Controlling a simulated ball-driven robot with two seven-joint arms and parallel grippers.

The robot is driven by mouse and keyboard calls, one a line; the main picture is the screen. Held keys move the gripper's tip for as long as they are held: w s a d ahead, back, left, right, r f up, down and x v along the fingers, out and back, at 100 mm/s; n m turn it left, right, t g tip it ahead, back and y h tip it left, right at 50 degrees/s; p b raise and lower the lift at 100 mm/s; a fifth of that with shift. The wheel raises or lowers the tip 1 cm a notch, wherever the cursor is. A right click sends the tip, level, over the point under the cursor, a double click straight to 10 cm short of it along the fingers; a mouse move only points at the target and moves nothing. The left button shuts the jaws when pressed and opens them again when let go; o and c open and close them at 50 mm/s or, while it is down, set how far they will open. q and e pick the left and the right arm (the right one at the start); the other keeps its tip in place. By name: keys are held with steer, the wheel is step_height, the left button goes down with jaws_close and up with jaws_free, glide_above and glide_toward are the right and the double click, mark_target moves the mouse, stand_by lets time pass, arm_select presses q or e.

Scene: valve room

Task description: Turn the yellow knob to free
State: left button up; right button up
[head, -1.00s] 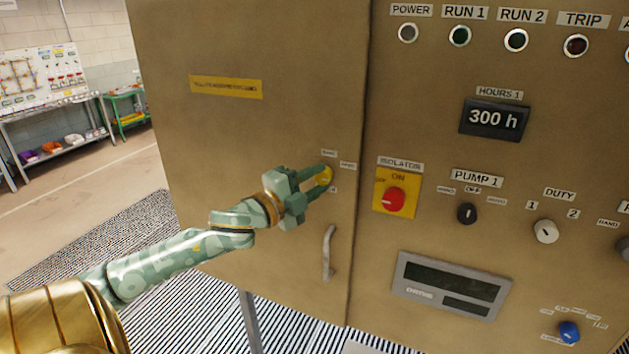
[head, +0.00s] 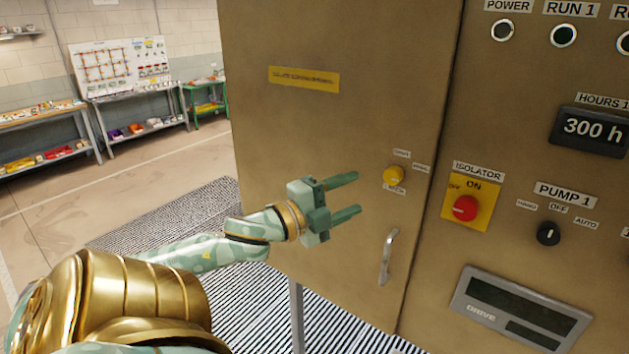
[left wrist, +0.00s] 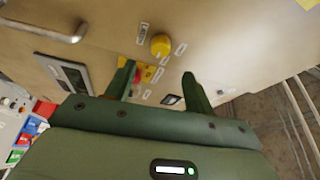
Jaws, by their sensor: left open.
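The yellow knob (head: 393,175) sits on the brown cabinet door, above the door handle, with small labels around it that are too small to read surely. It also shows in the left wrist view (left wrist: 161,45), beyond the fingertips. My left gripper (head: 358,195) is open and empty, with its fingers pointing at the door. Its fingertips are apart from the knob, to the left of it in the head view. In the left wrist view the two fingers (left wrist: 158,75) stand wide apart with nothing between them in contact. My right gripper is not in view.
A metal handle (head: 388,257) sticks out from the door below the knob. Right of it are a red isolator switch (head: 465,208) on a yellow plate, and a black pump switch (head: 548,233). Workbenches (head: 45,115) stand far off at the left.

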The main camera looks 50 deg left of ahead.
arm_select(q)
steer(key=s, duration=0.7)
steer(key=shift+a+f+b, duration=0.25)
steer(key=shift+a+b, duration=0.05)
steer(key=shift+b, duration=0.1)
